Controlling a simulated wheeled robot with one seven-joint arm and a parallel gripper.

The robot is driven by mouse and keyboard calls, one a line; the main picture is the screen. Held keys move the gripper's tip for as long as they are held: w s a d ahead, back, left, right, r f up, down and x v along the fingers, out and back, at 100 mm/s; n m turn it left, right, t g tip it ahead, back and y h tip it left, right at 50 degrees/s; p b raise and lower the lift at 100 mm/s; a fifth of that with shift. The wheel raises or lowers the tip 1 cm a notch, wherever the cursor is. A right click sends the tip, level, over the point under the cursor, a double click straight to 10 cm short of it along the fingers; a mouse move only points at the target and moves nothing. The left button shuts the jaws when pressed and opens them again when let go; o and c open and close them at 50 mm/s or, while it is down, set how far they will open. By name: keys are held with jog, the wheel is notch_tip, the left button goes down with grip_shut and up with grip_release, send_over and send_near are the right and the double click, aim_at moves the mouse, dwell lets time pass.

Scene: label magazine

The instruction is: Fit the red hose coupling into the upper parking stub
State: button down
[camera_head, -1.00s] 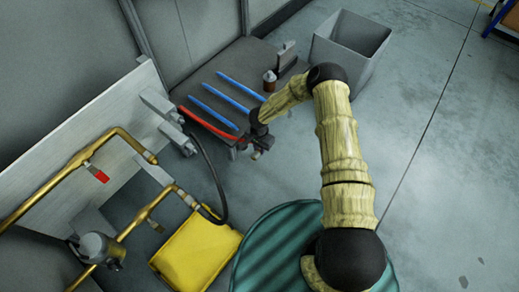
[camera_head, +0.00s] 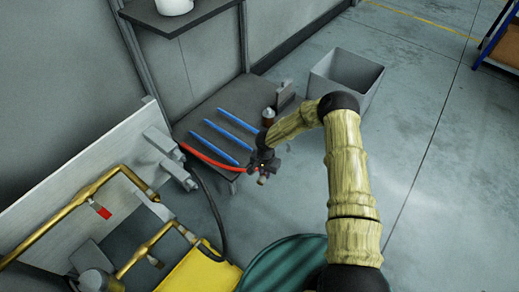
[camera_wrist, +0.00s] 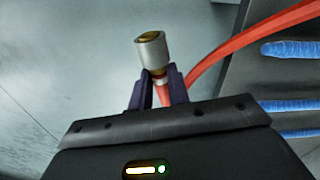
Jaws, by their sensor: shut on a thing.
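The coupling on the red hose is a silver cylinder with a brass-coloured end (camera_wrist: 151,50). My gripper (camera_wrist: 158,88) is shut on it at its narrow neck, and the cylinder stands out beyond the fingertips. The red hose (camera_wrist: 235,45) runs from it to the upper right in the wrist view. In the head view my gripper (camera_head: 262,170) is in the air in front of the grey bench, and the red hose (camera_head: 205,157) runs left to the panel. Two grey fittings, an upper one (camera_head: 160,140) and a lower one (camera_head: 178,172), stick out of the panel; I cannot tell which is the parking stub.
The grey bench (camera_head: 205,105) holds several blue bars (camera_head: 237,120) and a small bottle (camera_head: 268,115). A grey bin (camera_head: 345,78) stands behind. Brass pipes (camera_head: 75,205), a black hose (camera_head: 215,212) and a yellow box (camera_head: 200,270) are at left.

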jog(key=w+d+r+n+p, duration=0.1)
jog(key=d+r+p, duration=0.2)
jog(key=r, duration=0.6)
jog(key=w+d+r+n+p, duration=0.1)
jog(key=d+r+p, duration=0.3)
jog(key=r, duration=0.4)
jog(key=d+r+n+p, duration=0.3)
jog(key=d+r, duration=0.3)
jog(key=r, duration=0.3)
jog(key=shift+w+r+p, duration=0.3)
jog(key=shift+w+p, duration=0.1)
jog(key=shift+p, duration=0.2)
